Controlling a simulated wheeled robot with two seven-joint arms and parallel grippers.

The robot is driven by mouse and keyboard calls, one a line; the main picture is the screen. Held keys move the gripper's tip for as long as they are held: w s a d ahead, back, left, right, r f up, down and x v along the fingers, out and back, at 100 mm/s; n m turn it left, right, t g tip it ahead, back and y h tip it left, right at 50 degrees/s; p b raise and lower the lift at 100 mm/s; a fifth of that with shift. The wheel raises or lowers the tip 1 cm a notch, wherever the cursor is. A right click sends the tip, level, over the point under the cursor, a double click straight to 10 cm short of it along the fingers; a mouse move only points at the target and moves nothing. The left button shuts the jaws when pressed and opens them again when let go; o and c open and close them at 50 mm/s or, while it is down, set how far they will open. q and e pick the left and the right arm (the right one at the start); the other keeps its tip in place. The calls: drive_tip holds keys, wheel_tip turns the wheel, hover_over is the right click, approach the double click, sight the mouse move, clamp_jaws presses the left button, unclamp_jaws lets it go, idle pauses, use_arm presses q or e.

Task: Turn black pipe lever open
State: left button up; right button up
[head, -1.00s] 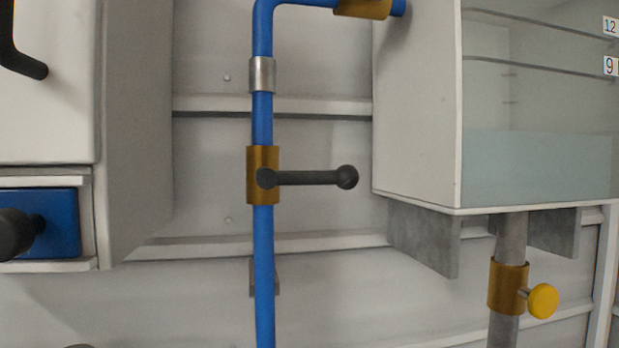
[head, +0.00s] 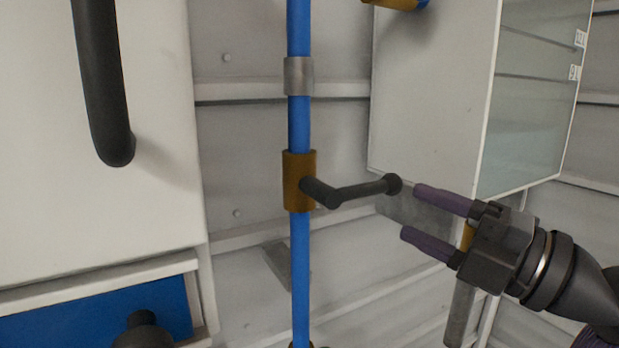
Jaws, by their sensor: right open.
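The black lever (head: 350,190) sticks out to the right from a brass valve body (head: 299,181) on the vertical blue pipe (head: 300,260). It lies roughly horizontal, across the pipe, with a round knob (head: 393,184) at its free end. My right gripper (head: 422,212) comes in from the right. Its two purple fingers are apart and empty, pointing left. The upper fingertip appears close to the knob in the picture; I cannot tell whether they touch. My left gripper is not in view.
A glass-fronted hopper box (head: 435,90) is at the upper right, behind my right gripper. A white cabinet (head: 150,200) with a black handle (head: 104,90) and a blue drawer (head: 70,322) stands at the left. Free space lies around the pipe between them.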

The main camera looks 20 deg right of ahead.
sight(371, 194)
drive_tip(key=w, duration=0.1)
drive_tip(key=p, duration=0.1)
drive_tip(key=w+r+p, duration=0.1)
drive_tip(key=shift+w+a+r, duration=0.1)
drive_tip(key=shift+w+a, duration=0.25)
drive_tip(key=p+x, duration=0.3)
drive_tip(key=x, duration=0.2)
drive_tip(key=shift+w+a, duration=0.3)
drive_tip(key=shift+w, duration=0.05)
drive_tip(key=shift+w+f, duration=0.2)
drive_tip(key=shift+w, duration=0.05)
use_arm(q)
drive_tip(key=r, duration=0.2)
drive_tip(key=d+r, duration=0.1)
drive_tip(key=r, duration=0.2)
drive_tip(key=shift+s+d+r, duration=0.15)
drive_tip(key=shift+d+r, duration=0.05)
use_arm(e)
drive_tip(key=shift+a, duration=0.1)
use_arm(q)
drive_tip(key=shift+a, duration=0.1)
use_arm(e)
clamp_jaws()
drive_tip(key=shift+f, duration=0.1)
